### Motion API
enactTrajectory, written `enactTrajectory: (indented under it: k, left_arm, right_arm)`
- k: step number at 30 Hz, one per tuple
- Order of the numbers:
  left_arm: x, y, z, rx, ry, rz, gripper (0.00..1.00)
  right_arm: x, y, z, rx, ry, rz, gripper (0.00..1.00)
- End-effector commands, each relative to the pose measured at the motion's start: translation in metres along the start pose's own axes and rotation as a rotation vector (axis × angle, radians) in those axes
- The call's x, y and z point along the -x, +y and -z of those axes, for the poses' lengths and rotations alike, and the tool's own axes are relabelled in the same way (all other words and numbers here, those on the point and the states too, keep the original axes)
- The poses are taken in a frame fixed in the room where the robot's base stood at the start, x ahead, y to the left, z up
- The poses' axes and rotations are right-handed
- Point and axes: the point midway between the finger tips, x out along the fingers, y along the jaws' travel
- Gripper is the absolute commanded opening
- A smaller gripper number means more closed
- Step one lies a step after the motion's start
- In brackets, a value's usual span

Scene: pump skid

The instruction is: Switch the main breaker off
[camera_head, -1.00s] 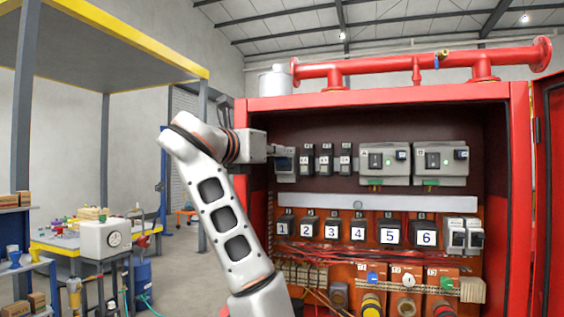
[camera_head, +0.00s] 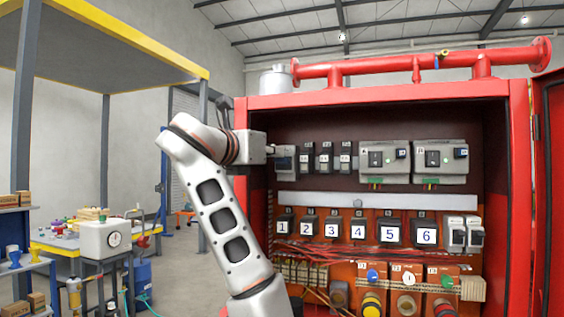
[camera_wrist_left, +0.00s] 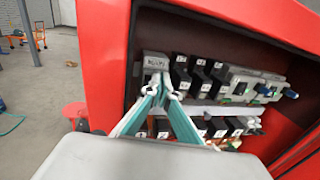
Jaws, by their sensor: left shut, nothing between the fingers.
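The main breaker (camera_head: 285,164) is a grey block at the left end of the top row inside the open red cabinet. It also shows in the left wrist view (camera_wrist_left: 154,58), with a label on its front. My left gripper (camera_head: 271,153) is shut and empty, with its fingertips at the breaker's upper front. In the left wrist view the shut fingertips (camera_wrist_left: 160,82) overlap the breaker's lower front and hide its lever. I cannot tell whether they touch it. My right gripper is out of view.
Several small dark breakers (camera_head: 325,158) stand right of the main breaker, then two grey drive units (camera_head: 385,180). Numbered relays (camera_head: 359,229) sit below a grey duct (camera_head: 375,201). The red cabinet's left edge (camera_head: 257,210) is close to my arm.

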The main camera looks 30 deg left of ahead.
Motion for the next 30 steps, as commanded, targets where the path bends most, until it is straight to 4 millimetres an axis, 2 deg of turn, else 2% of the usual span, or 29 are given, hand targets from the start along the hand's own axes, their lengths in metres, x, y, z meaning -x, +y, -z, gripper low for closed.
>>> enactTrajectory:
  k: [8,13,30]
  left_arm:
    - [-0.002,0.001,0.011,0.001,0.006,-0.001,0.00]
    - [0.002,0.000,0.008,0.001,0.004,-0.001,0.00]
    - [0.043,-0.008,0.003,0.000,0.002,-0.002,0.00]
  right_arm:
    - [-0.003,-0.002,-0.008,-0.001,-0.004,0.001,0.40]
    - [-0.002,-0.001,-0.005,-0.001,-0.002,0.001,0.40]
    - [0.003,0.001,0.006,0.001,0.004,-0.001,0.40]
